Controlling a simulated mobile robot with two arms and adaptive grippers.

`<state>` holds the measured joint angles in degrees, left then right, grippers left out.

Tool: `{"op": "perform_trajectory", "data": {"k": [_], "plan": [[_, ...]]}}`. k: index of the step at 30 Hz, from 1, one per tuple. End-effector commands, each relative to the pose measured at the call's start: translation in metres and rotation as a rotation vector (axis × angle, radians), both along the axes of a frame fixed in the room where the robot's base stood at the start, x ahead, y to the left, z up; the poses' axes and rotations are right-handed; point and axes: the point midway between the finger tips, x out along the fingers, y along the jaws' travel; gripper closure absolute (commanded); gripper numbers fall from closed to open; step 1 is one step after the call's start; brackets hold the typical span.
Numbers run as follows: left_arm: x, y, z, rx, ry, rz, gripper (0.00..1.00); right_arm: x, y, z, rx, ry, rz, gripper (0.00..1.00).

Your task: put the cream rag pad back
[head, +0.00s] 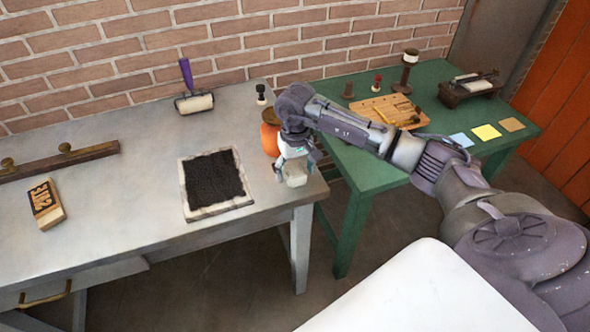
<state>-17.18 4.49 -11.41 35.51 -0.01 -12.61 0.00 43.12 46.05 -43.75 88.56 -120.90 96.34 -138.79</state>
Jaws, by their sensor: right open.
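A small cream-grey lump (297,176), apparently the cream rag pad, sits at the right end of the grey metal table (120,215). My right gripper (293,160) is directly above it, pointing down, with its fingers open around or just over the pad's top. The fingers partly hide the pad, and I cannot tell whether they touch it. My left gripper is not in view.
An orange round object (269,138) stands close behind my right gripper. A black inked slab (213,180), a roller (193,100) and a type block (46,203) lie on the grey table. The green table (375,165) holds a wooden board (383,112) and coloured cards (486,132).

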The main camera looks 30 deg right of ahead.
Motion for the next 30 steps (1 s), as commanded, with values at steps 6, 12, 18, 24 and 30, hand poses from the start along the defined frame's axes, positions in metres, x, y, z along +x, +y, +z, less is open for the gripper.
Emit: {"op": "perform_trajectory", "data": {"k": [6,12,18,24,30], "plan": [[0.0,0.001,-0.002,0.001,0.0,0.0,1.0,0.001,-0.001,0.017,0.0,-0.004,0.0,0.22],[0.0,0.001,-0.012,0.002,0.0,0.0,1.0,0.001,-0.001,0.06,-0.002,-0.007,0.0,0.22],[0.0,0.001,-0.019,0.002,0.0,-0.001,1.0,0.0,-0.001,0.099,0.0,-0.005,0.0,0.22],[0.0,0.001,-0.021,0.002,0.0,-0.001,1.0,0.0,0.0,0.12,0.001,-0.001,0.0,0.22],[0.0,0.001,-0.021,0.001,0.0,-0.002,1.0,-0.001,-0.001,0.123,0.0,0.001,0.0,0.22]]}}
